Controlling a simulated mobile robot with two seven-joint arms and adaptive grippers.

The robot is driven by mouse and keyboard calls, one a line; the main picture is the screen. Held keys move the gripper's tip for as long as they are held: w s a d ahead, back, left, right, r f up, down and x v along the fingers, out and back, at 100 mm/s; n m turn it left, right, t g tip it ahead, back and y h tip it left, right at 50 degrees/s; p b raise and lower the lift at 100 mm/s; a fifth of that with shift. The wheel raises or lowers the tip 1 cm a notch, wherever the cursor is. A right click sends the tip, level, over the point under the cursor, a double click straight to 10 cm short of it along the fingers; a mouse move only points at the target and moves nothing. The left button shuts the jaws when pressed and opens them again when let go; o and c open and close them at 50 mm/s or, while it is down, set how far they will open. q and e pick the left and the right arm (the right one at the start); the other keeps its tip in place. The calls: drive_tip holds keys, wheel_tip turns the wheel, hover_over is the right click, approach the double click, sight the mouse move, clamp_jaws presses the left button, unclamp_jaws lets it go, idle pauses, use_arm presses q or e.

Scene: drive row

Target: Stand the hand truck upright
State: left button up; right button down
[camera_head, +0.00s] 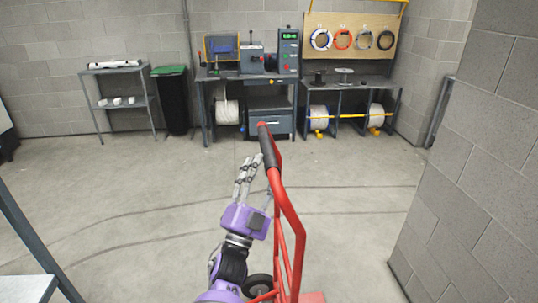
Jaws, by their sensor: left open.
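The red hand truck (291,217) is in front of me at the lower middle of the head view. Its dark grip (269,147) is at the top end, and a black wheel (258,284) and part of a red plate show at the bottom edge. The frame looks tilted; I cannot tell how far. My left gripper (250,165) is open, its fingers just left of the dark grip. I cannot tell whether they touch it. The lower end of the hand truck is cut off by the frame. My right gripper is not in view.
A grey block wall (480,170) stands close on the right. A table edge (28,290) is at the lower left. At the back are a workbench with machines, a shelf (118,70), a dark bin (172,100) and cable reels. The concrete floor (130,190) between is clear.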

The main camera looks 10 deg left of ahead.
use_arm(q)
drive_tip(key=v, duration=0.5)
drive_tip(key=shift+s, duration=0.15)
drive_tip(key=s+a+f+n+g+y+p, duration=0.1)
drive_tip(key=s+a+f+n+g+y, duration=0.35)
drive_tip(key=f, duration=0.55)
drive_tip(key=s+a+f+n+g+y+p, duration=0.1)
drive_tip(key=s+a+f+n+g+y, duration=0.4)
drive_tip(key=f, duration=0.6)
drive_tip(key=s+f+n+g+h+p, duration=0.1)
drive_tip(key=s+f+g, duration=0.2)
drive_tip(key=s, duration=1.2)
drive_tip(key=s+f+n+g+h+p, duration=0.1)
drive_tip(key=s+f+g+h, duration=0.1)
drive_tip(key=s+f, duration=0.8)
drive_tip(key=s+g, duration=0.1)
drive_tip(key=s, duration=0.5)
drive_tip(key=shift+s+a+f+p, duration=0.25)
drive_tip(key=shift+s+a+p, duration=0.05)
drive_tip(key=shift+a, duration=0.1)
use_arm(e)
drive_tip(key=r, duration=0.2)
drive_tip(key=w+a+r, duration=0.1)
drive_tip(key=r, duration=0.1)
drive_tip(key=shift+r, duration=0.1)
